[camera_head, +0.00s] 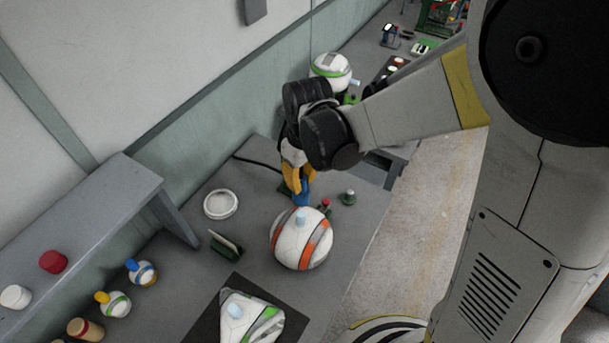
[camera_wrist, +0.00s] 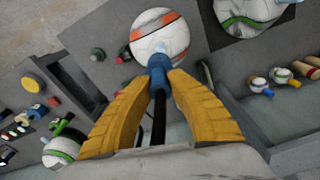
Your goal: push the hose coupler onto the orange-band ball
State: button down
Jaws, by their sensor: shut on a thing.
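The orange-band ball (camera_head: 290,246) is white with orange bands and sits on the grey bench; a pale blue stub (camera_head: 301,218) sticks up from its top. My gripper (camera_head: 298,180), with yellow fingers, is shut on the blue hose coupler (camera_head: 301,198), just above the stub. In the wrist view my gripper (camera_wrist: 159,79) holds the coupler (camera_wrist: 158,64) between its fingertips, with a dark hose running back between the fingers. The ball (camera_wrist: 175,38) lies beyond it there, and the coupler's end overlaps the stub's lower edge. I cannot tell whether they touch.
A green-marked white body (camera_head: 245,315) lies on a black mat in front. A white ring (camera_head: 221,204) and a small dark green stand (camera_head: 225,245) are left of the ball. Red and green buttons (camera_head: 348,197) are behind it. A raised grey shelf (camera_head: 90,215) stands at left.

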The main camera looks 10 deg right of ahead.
jog(key=shift+s+a, duration=0.2)
jog(key=shift+s, duration=0.05)
notch_tip(320, 180, down, 6)
jog(key=b, duration=0.5)
jog(key=shift+w+d+r+b, duration=0.1)
jog(key=shift+b, duration=0.25)
jog(key=shift+f+b, duration=2.15)
jog(key=shift+b, duration=0.25)
dwell(1.4)
jog(key=c, duration=1.3)
grip_release()
jog(key=shift+r, duration=0.1)
